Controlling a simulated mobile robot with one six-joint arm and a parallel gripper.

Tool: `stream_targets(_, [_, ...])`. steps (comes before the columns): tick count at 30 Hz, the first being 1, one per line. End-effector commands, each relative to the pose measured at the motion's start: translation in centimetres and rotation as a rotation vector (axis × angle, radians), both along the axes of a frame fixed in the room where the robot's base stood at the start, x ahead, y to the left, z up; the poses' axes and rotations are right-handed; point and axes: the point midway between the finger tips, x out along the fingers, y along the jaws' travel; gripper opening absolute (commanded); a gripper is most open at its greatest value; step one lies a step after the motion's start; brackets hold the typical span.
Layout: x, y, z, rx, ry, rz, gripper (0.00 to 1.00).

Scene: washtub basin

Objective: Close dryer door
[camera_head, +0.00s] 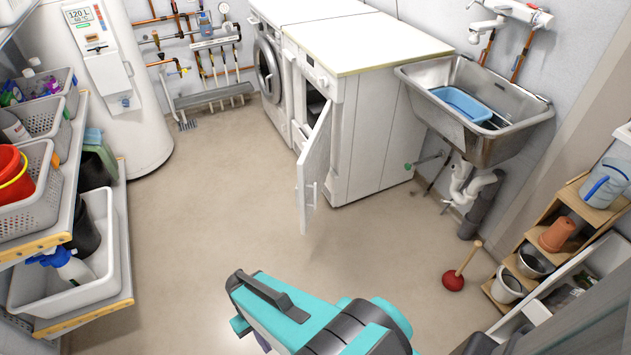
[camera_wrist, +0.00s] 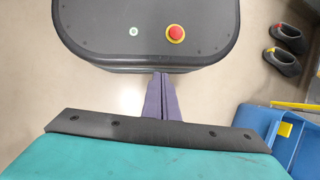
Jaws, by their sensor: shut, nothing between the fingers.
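The dryer (camera_head: 372,130) is the white machine nearest the sink, under a pale worktop. Its white door (camera_head: 315,158) stands wide open, swung out from the front toward the camera, with a small handle near its free edge. The dark drum opening shows partly behind the door. My gripper shows in the wrist view as two purple fingers (camera_wrist: 162,78) pressed together with nothing between them. In the head view my teal and black arm is at the bottom middle, well apart from the door, and the fingers are mostly hidden there.
A washing machine (camera_head: 270,75) stands beyond the dryer. A metal sink (camera_head: 480,130) is to its right. A red plunger (camera_head: 454,280) stands on the floor at right, before a wooden shelf (camera_head: 495,290). Shelves with baskets (camera_head: 60,225) line the left. The middle floor is clear.

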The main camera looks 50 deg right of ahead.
Motion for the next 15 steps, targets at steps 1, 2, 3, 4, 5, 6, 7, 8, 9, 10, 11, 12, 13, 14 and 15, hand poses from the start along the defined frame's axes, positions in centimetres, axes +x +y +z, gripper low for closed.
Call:
stream_targets(1, [1.1,-0.4,-0.3,0.019,-0.009,-0.041,0.00])
stream_targets(2, [1.6,-0.6,-0.2,0.032,-0.013,-0.064,0.00])
stream_targets(3, [2.3,-0.8,-0.1,0.051,-0.019,-0.096,0.00])
stream_targets(4, [2.9,-1.1,-0.1,0.065,-0.025,-0.120,0.00])
stream_targets(5, [3.5,-1.3,0.0,0.080,-0.030,-0.145,0.00])
stream_targets(6, [4.2,-1.7,0.1,0.099,-0.038,-0.177,0.00])
stream_targets(7, [4.8,-2.0,0.2,0.113,-0.045,-0.202,0.00])
stream_targets(8, [5.4,-2.3,0.4,0.127,-0.052,-0.226,0.00])
stream_targets(9, [6.1,-2.8,0.6,0.146,-0.061,-0.257,0.00])
stream_targets(10, [6.7,-3.1,0.7,0.161,-0.069,-0.280,0.00])
stream_targets(11, [7.3,-3.5,0.9,0.175,-0.077,-0.303,0.00])
stream_targets(12, [8.1,-4.1,1.1,0.194,-0.089,-0.334,0.00])
stream_targets(13, [8.6,-4.5,1.3,0.209,-0.097,-0.356,0.00])
stream_targets(14, [9.2,-5.0,1.5,0.223,-0.106,-0.378,0.00])
stream_targets(15, [10.0,-5.7,1.8,0.242,-0.119,-0.408,0.00])
